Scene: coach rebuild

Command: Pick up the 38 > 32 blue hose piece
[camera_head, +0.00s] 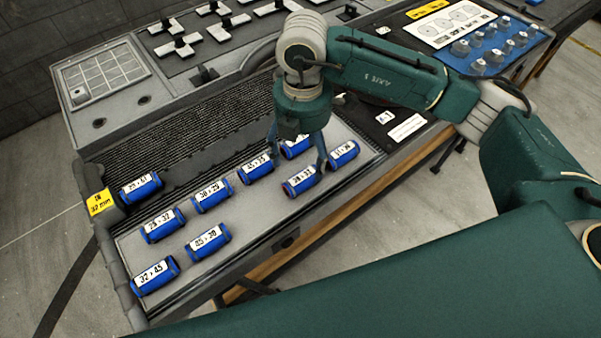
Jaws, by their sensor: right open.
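Several blue hose pieces with white number labels lie on the grey tray (127,240). The piece in front of my right gripper (297,158) seems to be the 38 > 32 blue hose piece (300,181), but its label is too small to read surely. My right gripper points down with its fingers spread and nothing held. One finger is close to the right end of that piece; I cannot tell if they touch. Another blue piece (296,148) lies behind, between the fingers, partly hidden by the gripper. My left gripper is not in view.
A blue piece (344,152) lies close to the right finger, and another blue piece (257,169) lies close to the left one. More blue pieces (207,242) lie to the left. A yellow tag (100,202) marks the tray's left edge. A ribbed black strip (190,140) runs behind.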

